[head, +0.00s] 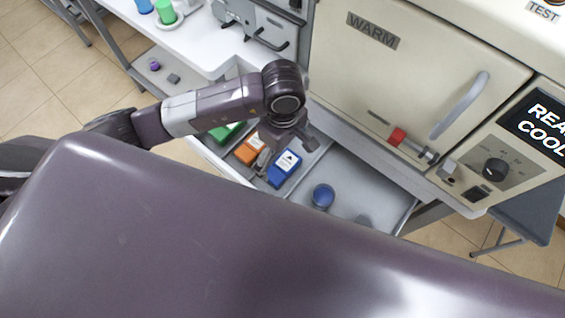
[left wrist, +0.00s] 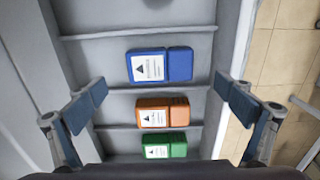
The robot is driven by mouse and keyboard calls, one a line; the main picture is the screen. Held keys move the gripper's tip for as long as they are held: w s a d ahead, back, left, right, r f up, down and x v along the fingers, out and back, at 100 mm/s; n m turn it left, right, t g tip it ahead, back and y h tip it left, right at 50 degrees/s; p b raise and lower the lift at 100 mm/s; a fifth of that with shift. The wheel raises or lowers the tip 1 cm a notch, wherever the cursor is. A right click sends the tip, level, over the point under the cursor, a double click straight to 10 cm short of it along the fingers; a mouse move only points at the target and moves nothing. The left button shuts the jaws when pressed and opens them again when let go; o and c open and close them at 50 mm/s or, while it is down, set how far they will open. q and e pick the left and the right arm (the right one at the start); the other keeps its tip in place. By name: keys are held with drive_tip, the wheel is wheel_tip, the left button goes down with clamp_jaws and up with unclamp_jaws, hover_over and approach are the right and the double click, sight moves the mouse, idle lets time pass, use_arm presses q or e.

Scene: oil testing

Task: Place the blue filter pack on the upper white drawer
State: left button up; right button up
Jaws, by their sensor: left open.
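The blue filter pack (head: 285,168), with a white label, lies in an open drawer (head: 372,190) below the machine marked WARM. In the left wrist view the blue pack (left wrist: 160,65) lies in its own compartment, beyond the orange pack (left wrist: 162,112) and the green pack (left wrist: 164,145). My left gripper (head: 282,150) is over the drawer, close to the blue pack in the head view. In the left wrist view its fingers (left wrist: 162,100) are spread wide with nothing between them. My right gripper is not in view.
A round blue object (head: 323,196) sits in the larger part of the drawer. The WARM door (head: 400,75) has a grey handle. A white table (head: 185,40) with blue and green cups stands at upper left. A dark stool (head: 525,210) is at the right.

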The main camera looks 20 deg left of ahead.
sight(283, 167)
use_arm(q)
wheel_tip(283, 167, up, 5)
drive_tip(key=shift+r+b, duration=0.15)
drive_tip(key=shift+b, duration=0.15)
drive_tip(key=shift+s, duration=0.1)
